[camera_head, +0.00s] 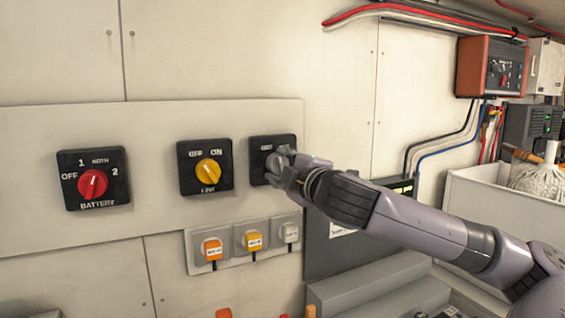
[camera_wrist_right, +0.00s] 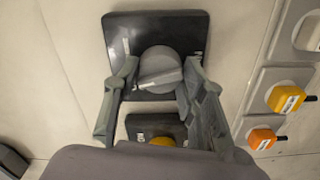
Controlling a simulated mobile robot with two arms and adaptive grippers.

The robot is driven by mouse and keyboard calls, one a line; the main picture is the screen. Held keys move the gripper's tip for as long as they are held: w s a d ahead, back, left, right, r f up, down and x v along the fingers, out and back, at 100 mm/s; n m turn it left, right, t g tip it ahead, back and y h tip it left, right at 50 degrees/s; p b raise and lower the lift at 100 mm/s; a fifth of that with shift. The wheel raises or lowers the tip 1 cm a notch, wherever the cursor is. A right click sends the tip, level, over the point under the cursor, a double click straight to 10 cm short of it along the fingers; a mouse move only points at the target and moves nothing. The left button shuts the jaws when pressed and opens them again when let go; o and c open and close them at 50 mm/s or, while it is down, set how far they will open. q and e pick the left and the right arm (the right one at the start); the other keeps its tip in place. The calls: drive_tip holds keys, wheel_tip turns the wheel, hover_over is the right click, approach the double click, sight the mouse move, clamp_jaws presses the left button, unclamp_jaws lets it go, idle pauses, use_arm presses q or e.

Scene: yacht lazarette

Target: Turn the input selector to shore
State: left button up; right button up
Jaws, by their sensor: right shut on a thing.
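The input selector looks to be the rightmost black switch plate (camera_head: 272,142) on the pale panel. Its round grey knob (camera_wrist_right: 159,62) shows in the wrist view, with a raised pointer bar lying nearly across the picture, slightly tilted. My right gripper (camera_head: 281,163) is at this switch and covers most of it in the head view. In the wrist view its two fingers (camera_wrist_right: 159,76) sit on either side of the knob, shut on it. The plate's labels are small or partly hidden, so I cannot read the pointed position. My left gripper is not in view.
A yellow-knob switch (camera_head: 208,172) and a red-knob battery switch (camera_head: 93,184) are on the same panel to the left. Below are several sockets with orange and yellow plugs (camera_head: 212,249).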

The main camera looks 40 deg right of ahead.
drive_tip(key=m+p, duration=0.2)
drive_tip(key=m, duration=0.2)
drive_tip(key=shift+m, duration=0.4)
drive_tip(key=m+p, duration=0.1)
drive_tip(key=m, duration=0.3)
drive_tip(key=shift+f, duration=0.1)
drive_tip(key=o, duration=1.2)
drive_tip(key=shift+m, duration=0.3)
drive_tip(key=shift+c, duration=0.2)
drive_tip(key=v, duration=0.7)
drive_tip(key=shift+s, duration=0.2)
